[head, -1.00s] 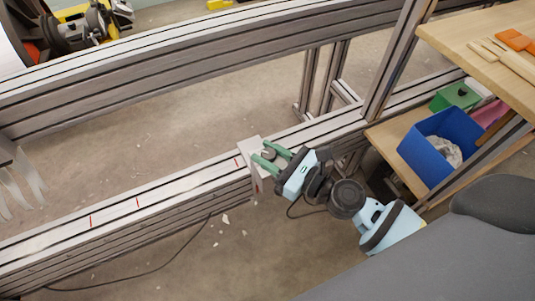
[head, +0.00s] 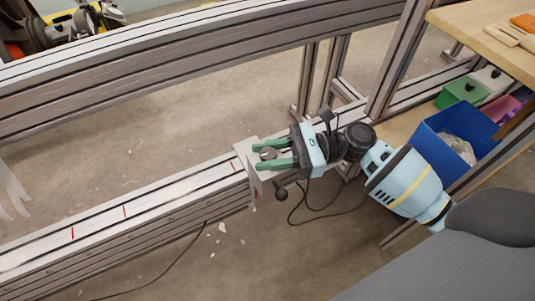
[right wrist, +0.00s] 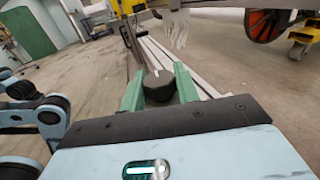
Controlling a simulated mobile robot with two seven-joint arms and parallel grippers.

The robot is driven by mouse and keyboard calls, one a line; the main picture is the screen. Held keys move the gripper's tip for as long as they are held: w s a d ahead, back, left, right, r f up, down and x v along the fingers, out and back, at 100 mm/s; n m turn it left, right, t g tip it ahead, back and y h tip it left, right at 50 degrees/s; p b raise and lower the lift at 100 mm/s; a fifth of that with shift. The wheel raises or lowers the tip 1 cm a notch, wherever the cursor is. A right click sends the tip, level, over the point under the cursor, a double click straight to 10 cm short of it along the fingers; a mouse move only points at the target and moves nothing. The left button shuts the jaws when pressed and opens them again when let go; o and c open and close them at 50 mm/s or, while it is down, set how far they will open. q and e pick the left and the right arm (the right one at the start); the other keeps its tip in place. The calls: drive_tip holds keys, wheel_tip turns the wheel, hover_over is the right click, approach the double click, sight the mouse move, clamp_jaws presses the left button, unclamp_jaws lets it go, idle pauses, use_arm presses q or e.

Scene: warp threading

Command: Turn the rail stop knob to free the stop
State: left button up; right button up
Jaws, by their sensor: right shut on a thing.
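The rail stop (head: 246,155) is a pale block sitting on the lower aluminium rail (head: 170,194). The fingers point left along the rail in the head view. A small dark ball-ended handle (head: 282,195) shows below the stop. My left gripper is not in view.
An upper rail (head: 190,70) runs parallel behind the lower one. Red marks (head: 124,211) lie along the lower rail. A blue bin (head: 455,135) and a green box (head: 462,90) stand on a shelf at right. A thin dark cable hangs below the stop.

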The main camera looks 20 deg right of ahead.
drive_tip(key=shift+n+g, duration=0.3)
drive_tip(key=shift+g, duration=0.1)
drive_tip(key=o, duration=1)
drive_tip(key=shift+c, duration=0.2)
drive_tip(key=shift+d, duration=0.2)
drive_tip(key=p+v, duration=0.1)
drive_tip(key=v, duration=0.6)
drive_tip(key=shift+d, duration=0.2)
